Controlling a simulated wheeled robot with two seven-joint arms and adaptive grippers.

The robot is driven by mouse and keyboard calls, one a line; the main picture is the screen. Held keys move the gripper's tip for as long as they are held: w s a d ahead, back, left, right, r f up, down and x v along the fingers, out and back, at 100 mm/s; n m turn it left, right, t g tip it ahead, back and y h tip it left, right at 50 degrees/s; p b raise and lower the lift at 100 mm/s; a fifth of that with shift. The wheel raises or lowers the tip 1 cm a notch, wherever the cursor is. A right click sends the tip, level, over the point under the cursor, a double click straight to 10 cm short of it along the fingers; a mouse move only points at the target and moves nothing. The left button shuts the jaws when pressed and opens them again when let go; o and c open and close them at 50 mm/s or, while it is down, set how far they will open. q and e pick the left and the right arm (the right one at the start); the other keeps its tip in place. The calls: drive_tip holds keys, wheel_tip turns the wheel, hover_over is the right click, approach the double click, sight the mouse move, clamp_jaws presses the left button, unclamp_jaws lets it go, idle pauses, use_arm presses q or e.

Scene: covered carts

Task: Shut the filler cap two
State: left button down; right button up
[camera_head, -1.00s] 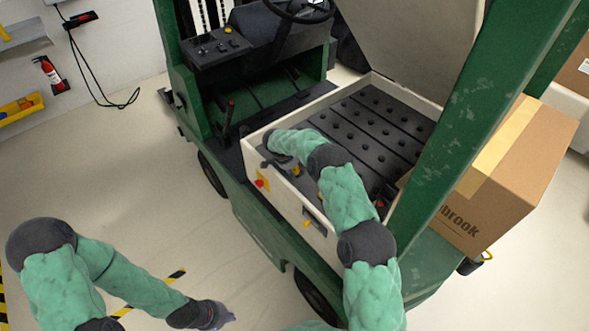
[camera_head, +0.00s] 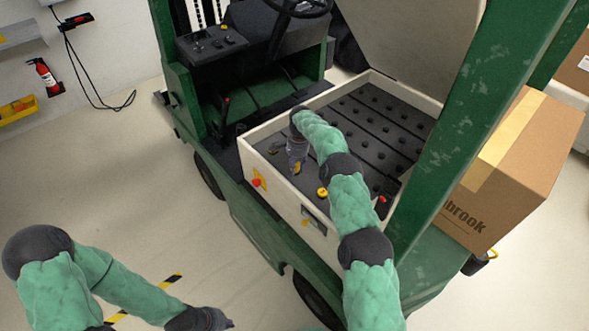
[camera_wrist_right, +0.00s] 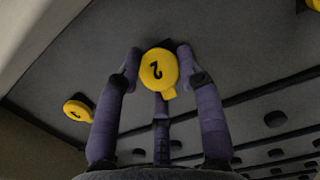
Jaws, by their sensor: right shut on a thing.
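The yellow filler cap two (camera_wrist_right: 156,72), marked "2", faces my right wrist camera. My right gripper (camera_wrist_right: 160,78) has its fingers around it and is shut on it. In the head view, my right gripper (camera_head: 297,162) points down into the open battery compartment, with a bit of yellow (camera_head: 297,169) at its fingertips. I cannot tell whether the cap is fully seated. A second yellow cap (camera_wrist_right: 78,110) lies to the left in the wrist view, its mark hard to read. My left gripper (camera_head: 218,321) hangs low over the floor, away from the truck; its fingers are unclear.
The compartment's pale rim (camera_head: 290,201) surrounds the dark battery top (camera_head: 372,128). Another yellow cap (camera_head: 322,192) stands near the front rim. The raised cover (camera_head: 410,40), green post (camera_head: 470,130) and cardboard box (camera_head: 515,180) bound the right side. Open floor lies left.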

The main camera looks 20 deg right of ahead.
drive_tip(key=shift+d+f+y+b, duration=0.15)
drive_tip(key=shift+f+y+b, duration=0.15)
drive_tip(key=shift+y+b, duration=0.3)
idle(0.3)
drive_tip(key=o, duration=1.2)
drive_tip(key=shift+c, duration=0.2)
drive_tip(key=shift+r, duration=0.15)
drive_tip(key=v, duration=0.3)
drive_tip(key=a+v, duration=0.1)
drive_tip(key=v, duration=0.2)
drive_tip(key=a+v, duration=0.1)
drive_tip(key=v, duration=0.2)
drive_tip(key=shift+s+r, duration=0.1)
drive_tip(key=shift+r, duration=0.4)
